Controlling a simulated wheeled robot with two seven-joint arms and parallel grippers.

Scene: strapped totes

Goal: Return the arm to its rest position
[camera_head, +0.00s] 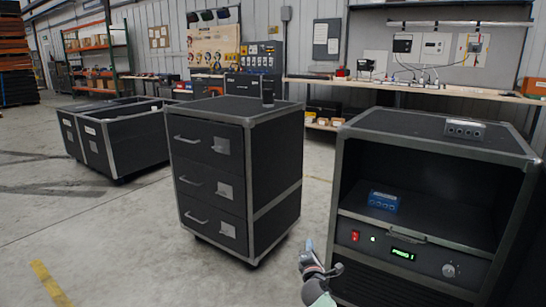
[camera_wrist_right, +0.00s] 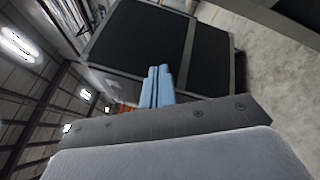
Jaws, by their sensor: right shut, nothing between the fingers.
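My right gripper (camera_head: 309,246) shows low in the head view, in front of the gap between the drawer cabinet and the open-fronted cabinet. In the right wrist view its two light-blue fingers (camera_wrist_right: 158,86) are together with nothing between them. The gripper looks clear of both cabinets, though the exact distance is hard to tell. My left gripper is not in the head view.
Black totes (camera_head: 122,140) stand at left. Grey floor (camera_head: 100,240) at front left is clear.

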